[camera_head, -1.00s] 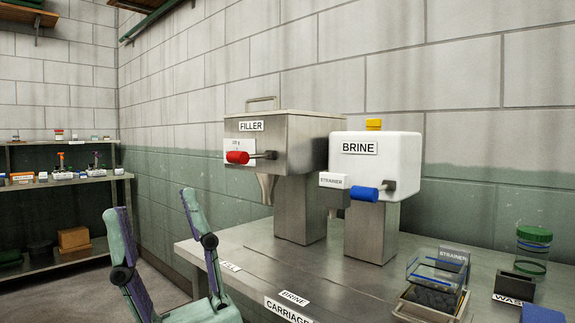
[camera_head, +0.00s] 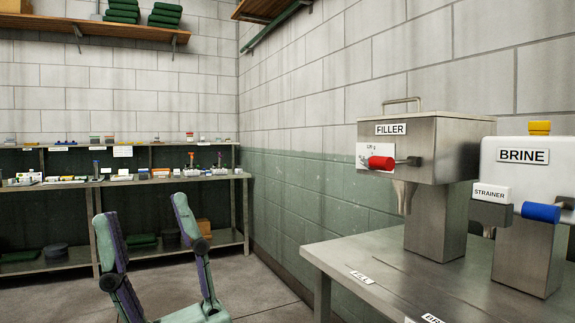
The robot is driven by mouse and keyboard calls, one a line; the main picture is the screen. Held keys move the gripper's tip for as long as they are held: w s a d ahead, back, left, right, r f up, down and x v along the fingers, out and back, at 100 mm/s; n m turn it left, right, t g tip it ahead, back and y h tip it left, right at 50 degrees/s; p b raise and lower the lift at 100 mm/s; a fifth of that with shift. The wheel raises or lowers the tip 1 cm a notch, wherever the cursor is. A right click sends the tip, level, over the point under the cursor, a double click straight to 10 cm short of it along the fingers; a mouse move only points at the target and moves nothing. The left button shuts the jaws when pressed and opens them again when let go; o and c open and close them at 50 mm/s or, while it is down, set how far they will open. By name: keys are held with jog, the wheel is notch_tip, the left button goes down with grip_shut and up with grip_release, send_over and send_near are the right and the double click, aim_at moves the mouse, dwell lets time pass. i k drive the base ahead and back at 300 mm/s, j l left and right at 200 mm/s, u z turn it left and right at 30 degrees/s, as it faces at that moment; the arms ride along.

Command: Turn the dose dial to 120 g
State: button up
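The filler (camera_head: 436,147) is a steel box on a thick post at the right, with a nozzle under it. A red-gripped lever (camera_head: 381,163) sticks out on its front. Behind the lever is a white plate (camera_head: 362,153) with small print, partly covered; its reading is too small to tell for sure. No dial marked as the dose dial can be made out. My gripper (camera_head: 137,218) is at the lower left, its two fingers spread wide and empty. It is apart from the filler and the bench.
The steel bench (camera_head: 385,280) fills the lower right. The brine unit (camera_head: 530,165) with a blue-gripped lever (camera_head: 541,212) and a strainer box (camera_head: 491,205) stands at the right edge. Stocked shelving (camera_head: 150,181) lines the far wall. Floor between is clear.

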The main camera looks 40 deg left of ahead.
aim_at(364, 162)
jog(key=u, duration=0.75)
jog(key=i+j+u, duration=0.5)
jog(key=i+u, duration=0.25)
jog(key=k, duration=0.1)
